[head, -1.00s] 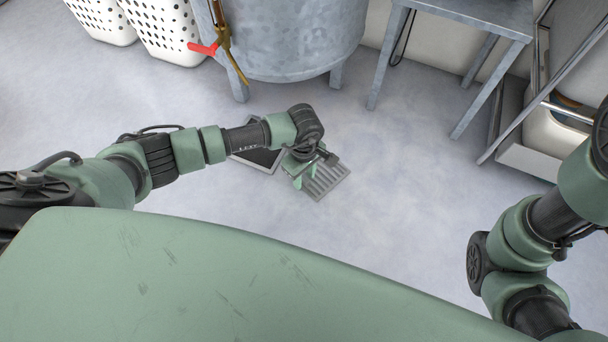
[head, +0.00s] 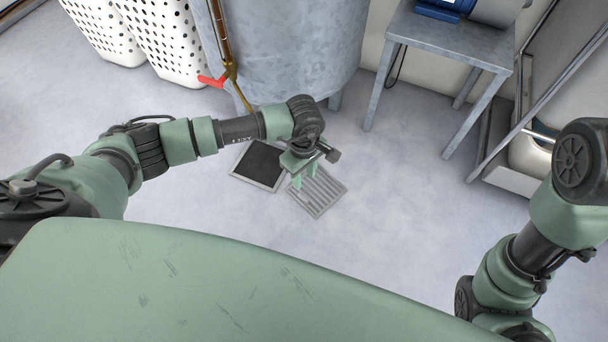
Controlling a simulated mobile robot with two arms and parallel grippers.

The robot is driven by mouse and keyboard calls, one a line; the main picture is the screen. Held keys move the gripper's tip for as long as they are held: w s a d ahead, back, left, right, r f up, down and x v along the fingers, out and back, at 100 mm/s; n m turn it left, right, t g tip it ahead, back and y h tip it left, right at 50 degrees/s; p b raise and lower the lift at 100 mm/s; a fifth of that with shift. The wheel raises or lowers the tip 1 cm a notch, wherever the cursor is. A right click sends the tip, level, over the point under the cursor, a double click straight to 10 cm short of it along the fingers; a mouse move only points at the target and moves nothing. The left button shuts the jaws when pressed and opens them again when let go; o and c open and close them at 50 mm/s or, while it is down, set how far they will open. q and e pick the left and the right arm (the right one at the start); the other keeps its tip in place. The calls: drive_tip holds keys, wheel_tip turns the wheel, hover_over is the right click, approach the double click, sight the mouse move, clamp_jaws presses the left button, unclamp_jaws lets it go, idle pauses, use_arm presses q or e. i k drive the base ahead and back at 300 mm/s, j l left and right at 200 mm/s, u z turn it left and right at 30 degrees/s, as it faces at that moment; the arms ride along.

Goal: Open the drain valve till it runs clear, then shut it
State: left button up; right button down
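The drain valve is a brass fitting (head: 231,73) with a red lever handle (head: 212,81), low on the front of a grey galvanised tank (head: 285,50). The lever points left, across the upright pipe. A thin brass spout runs down from it and passes behind my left arm. My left gripper (head: 304,180) hangs below and right of the valve, over a slatted grate on the floor. Its two green fingers are apart with nothing seen between them. My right arm is at the right edge, but its gripper is out of view.
The slatted metal grate (head: 325,195) lies beside a dark square with a pale frame (head: 262,163), apparently a floor drain opening. White perforated baskets (head: 155,40) stand left of the tank. A grey metal table (head: 450,42) and a metal-framed cart (head: 512,140) are at right. Middle floor is clear.

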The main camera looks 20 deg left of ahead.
sight(218, 84)
drive_tip(key=u, duration=1.35)
